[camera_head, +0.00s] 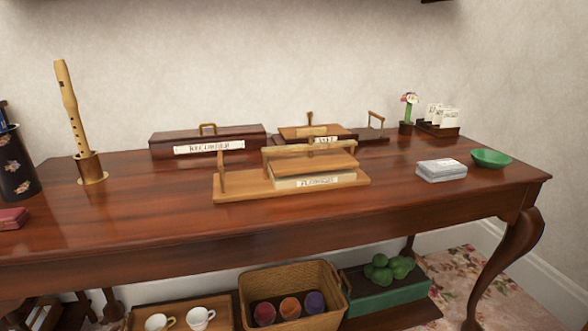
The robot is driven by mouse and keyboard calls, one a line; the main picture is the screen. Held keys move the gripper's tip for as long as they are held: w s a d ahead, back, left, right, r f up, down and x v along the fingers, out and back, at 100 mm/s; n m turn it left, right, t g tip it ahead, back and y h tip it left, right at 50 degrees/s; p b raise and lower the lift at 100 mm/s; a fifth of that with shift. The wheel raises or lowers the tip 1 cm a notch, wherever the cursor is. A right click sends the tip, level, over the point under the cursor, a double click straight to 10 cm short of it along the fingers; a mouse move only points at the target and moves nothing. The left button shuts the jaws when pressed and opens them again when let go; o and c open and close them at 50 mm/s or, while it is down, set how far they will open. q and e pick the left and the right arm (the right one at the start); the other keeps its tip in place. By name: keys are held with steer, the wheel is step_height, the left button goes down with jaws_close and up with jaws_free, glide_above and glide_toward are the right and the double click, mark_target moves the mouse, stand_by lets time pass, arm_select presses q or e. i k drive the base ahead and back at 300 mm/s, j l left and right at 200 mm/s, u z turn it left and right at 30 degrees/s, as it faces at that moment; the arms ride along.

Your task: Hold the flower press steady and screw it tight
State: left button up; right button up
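The flower press, as I take it, is the light wooden device (255,189) near the front middle of the table. It has a flat base board, an upright handle-like post at its left end, and a raised block with a bar along its back. A white label (308,182) is on the block's front; its lettering is too small to read surely. A screw cannot be made out clearly. Neither of my grippers is in view, and nothing touches the press.
The dark wood table (130,220) has clear room left and right of the press. Behind stand a labelled recorder case (170,140) and another labelled box (300,130). A recorder (70,105) stands upright at left. Cards (441,171) and a green dish (491,158) lie right.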

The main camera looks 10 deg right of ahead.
mark_target(310, 132)
steer(key=i+l, duration=0.55)
steer(key=i, duration=0.25)
steer(key=k, duration=0.3)
